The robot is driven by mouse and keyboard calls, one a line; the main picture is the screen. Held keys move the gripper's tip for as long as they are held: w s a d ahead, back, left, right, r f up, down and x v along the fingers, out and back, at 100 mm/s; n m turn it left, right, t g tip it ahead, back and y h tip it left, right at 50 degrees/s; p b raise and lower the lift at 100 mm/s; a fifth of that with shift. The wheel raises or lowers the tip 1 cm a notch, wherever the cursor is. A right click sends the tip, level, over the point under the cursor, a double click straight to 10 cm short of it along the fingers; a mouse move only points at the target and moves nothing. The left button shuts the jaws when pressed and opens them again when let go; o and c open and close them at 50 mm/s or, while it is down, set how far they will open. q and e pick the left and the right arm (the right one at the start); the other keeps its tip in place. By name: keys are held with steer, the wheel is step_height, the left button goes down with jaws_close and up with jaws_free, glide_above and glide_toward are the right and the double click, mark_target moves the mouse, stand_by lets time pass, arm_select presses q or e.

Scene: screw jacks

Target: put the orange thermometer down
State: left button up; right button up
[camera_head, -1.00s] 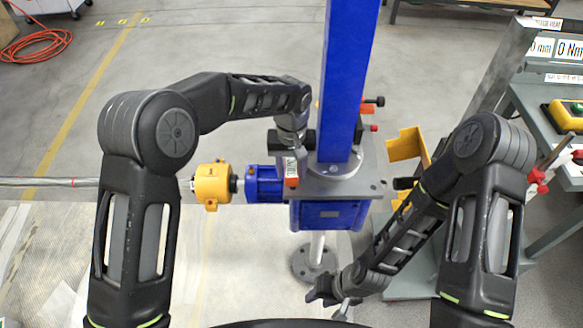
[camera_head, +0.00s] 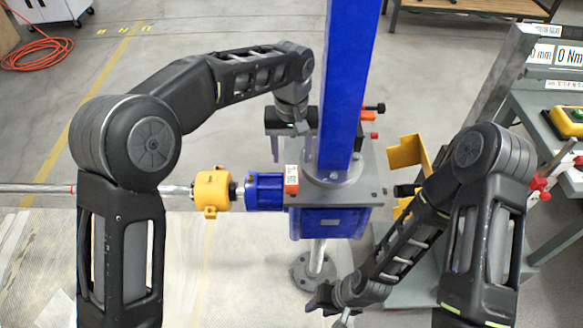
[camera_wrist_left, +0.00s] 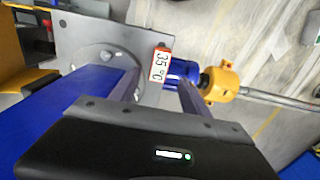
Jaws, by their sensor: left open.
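The orange thermometer (camera_head: 291,179) has a white display face. It stands on the left edge of the grey top plate of the screw jack (camera_head: 330,190), beside the blue motor. In the left wrist view the thermometer (camera_wrist_left: 160,64) reads about 35 °C and nothing grips it. My left gripper (camera_head: 290,132) is open and empty, above and behind the thermometer, left of the blue column. The left gripper's fingers (camera_wrist_left: 158,88) also show in the wrist view, apart from the thermometer. My right gripper (camera_head: 332,306) hangs low in front of the jack; its jaws are unclear.
The blue column (camera_head: 347,80) rises from the plate close to my left gripper. A yellow coupling (camera_head: 213,190) joins the blue motor (camera_head: 265,190) to a long shaft. A yellow bracket (camera_head: 407,152) and a grey bench (camera_head: 548,130) stand to the right.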

arm_select(q)
steer(key=shift+r, duration=1.7)
steer(key=shift+o, duration=0.5)
stand_by(3.6)
